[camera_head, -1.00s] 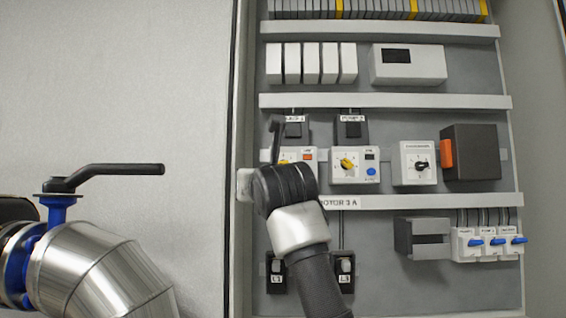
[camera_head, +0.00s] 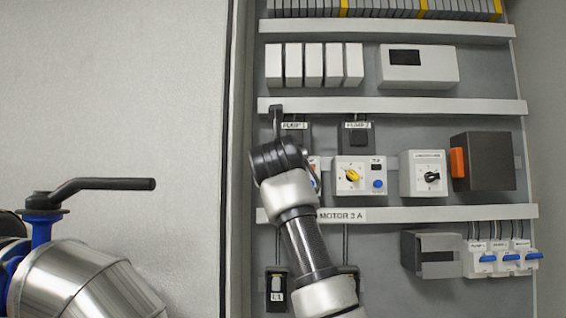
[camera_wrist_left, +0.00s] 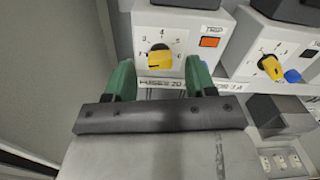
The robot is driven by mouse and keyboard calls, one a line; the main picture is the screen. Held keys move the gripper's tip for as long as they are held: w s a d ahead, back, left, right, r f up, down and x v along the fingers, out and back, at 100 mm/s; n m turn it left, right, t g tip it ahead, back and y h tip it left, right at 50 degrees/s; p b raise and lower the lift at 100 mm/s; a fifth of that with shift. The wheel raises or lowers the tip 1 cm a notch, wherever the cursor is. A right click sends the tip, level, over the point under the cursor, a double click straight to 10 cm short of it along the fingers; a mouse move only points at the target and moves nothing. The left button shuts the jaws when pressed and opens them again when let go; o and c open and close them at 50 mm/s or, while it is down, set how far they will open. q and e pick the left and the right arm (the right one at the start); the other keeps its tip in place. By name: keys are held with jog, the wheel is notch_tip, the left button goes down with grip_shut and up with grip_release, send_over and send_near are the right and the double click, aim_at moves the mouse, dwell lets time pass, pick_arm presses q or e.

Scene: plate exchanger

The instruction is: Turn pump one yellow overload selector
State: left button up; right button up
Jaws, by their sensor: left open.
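The pump one overload unit (camera_wrist_left: 165,35) is a white block with a dial of printed numbers, an orange button and a yellow selector knob (camera_wrist_left: 158,60). In the left wrist view my left gripper (camera_wrist_left: 160,68) is open, its two green fingers either side of the knob, with gaps on both sides. Whether the fingertips reach the knob's depth I cannot tell. In the head view my left arm (camera_head: 285,190) covers the knob and most of its unit, below the PUMP 1 label (camera_head: 293,126). My right gripper is in neither view.
A similar unit with a yellow knob (camera_head: 352,175) and blue button stands just right, under the PUMP 2 label. Further right are a black-knob switch (camera_head: 431,176) and a dark box (camera_head: 485,162). The cabinet's left edge (camera_head: 238,160) is close to my wrist.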

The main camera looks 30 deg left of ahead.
pick_arm(q)
jog(key=shift+p+x, duration=0.55)
jog(key=shift+x, duration=1)
jog(key=shift+s, duration=0.1)
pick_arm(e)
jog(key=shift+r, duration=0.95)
pick_arm(q)
jog(key=shift+c, duration=0.3)
jog(key=c, duration=0.9)
jog(key=shift+o, duration=0.2)
jog(key=shift+f+m+b, duration=0.2)
jog(key=shift+m+b, duration=0.7)
jog(key=shift+b, duration=0.3)
jog(key=shift+m+b, duration=0.75)
jog(key=shift+m, duration=0.05)
jog(key=m+b, duration=0.2)
jog(key=m, duration=0.1)
jog(key=shift+d+r+m+b, duration=0.1)
jog(key=shift+m+b, duration=0.85)
jog(key=shift+m, duration=0.65)
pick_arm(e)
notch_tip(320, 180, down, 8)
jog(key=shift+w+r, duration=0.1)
